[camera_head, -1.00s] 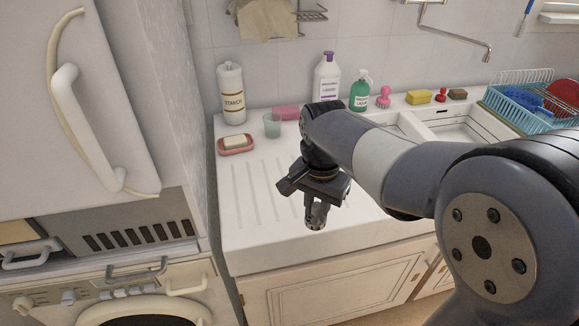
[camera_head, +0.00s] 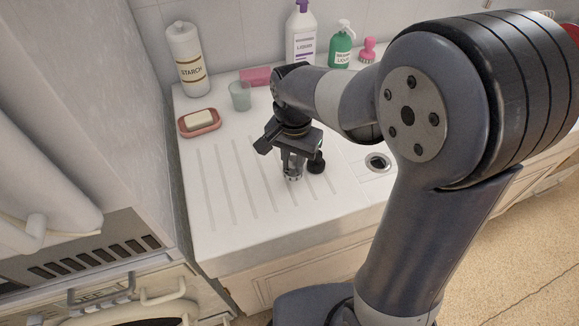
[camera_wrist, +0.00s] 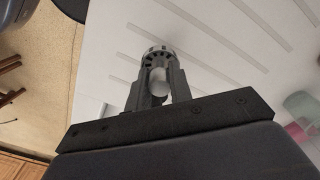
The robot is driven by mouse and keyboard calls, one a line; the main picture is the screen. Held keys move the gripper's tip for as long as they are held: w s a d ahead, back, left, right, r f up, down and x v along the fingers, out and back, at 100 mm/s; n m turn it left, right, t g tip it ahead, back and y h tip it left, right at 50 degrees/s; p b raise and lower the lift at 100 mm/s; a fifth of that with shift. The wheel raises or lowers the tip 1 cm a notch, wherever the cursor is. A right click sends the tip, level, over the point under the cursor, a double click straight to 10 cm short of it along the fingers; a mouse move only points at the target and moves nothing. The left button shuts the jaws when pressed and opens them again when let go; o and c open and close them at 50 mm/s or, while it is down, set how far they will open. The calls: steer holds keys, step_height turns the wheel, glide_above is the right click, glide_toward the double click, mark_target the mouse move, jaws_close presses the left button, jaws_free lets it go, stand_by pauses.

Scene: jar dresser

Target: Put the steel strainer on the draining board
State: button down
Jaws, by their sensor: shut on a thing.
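The steel strainer (camera_head: 292,177) is a small grey slotted cup held at the tips of my gripper (camera_head: 291,160). In the wrist view the strainer (camera_wrist: 157,50) shows its slotted rim beyond the fingers, with a pale rounded part between them. My gripper (camera_wrist: 158,78) is shut on it and points down. The draining board (camera_head: 225,190) is the white ribbed surface, and the strainer is over its right part. I cannot tell whether the strainer touches the board.
A black knob-like piece (camera_head: 316,164) stands right beside the strainer. A round drain (camera_head: 377,162) lies to the right. A soap dish (camera_head: 199,123), a tumbler (camera_head: 240,96), a starch bottle (camera_head: 185,60) and a pink sponge (camera_head: 256,76) line the back. The ribbed left part is clear.

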mark_target(293, 171)
steer(key=shift+f, duration=2.05)
steer(key=shift+f, duration=0.1)
steer(key=c, duration=1.3)
jaws_free()
step_height(293, 171, up, 12)
steer(key=shift+r, duration=0.15)
